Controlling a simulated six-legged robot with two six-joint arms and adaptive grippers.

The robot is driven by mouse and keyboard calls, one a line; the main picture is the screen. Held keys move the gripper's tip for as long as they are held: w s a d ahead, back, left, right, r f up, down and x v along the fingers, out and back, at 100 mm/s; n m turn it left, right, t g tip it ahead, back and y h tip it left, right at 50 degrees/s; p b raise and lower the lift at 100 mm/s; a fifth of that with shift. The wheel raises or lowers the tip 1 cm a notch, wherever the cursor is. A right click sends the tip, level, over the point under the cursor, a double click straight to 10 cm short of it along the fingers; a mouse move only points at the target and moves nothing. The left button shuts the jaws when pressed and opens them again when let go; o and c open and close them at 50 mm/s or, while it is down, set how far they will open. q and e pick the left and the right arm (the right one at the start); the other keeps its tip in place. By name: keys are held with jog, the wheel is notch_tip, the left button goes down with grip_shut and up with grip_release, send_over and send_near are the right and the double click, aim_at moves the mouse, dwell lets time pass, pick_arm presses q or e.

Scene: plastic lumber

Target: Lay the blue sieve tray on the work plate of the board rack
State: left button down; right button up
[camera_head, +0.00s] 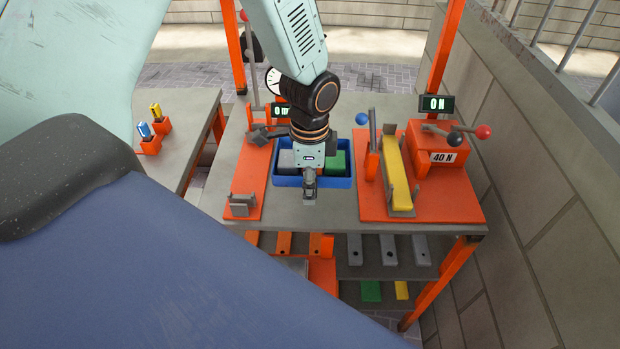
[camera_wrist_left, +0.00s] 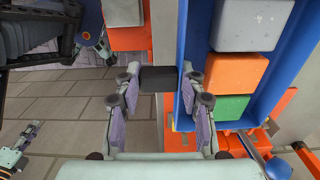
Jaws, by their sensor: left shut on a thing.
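The blue sieve tray (camera_head: 340,182) shows in the middle of the head view, with grey, green and orange blocks in it. Its blue wall also shows in the left wrist view (camera_wrist_left: 196,45). My left gripper (camera_head: 309,190) is at the tray's near side. In the left wrist view its fingers (camera_wrist_left: 159,80) are shut on a dark grey block-like part beside the blue wall, apparently the tray's grip. The grey work plate (camera_head: 340,212) of the orange-framed rack lies under the tray; I cannot tell whether the tray touches it. My right gripper is not in view.
An orange base with a yellow board (camera_head: 397,175) and levers stands to the right. An orange strip with a grey clamp (camera_head: 242,205) is at the left. Boards (camera_head: 388,250) lie on a shelf below. A stone wall (camera_head: 530,200) bounds the right side.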

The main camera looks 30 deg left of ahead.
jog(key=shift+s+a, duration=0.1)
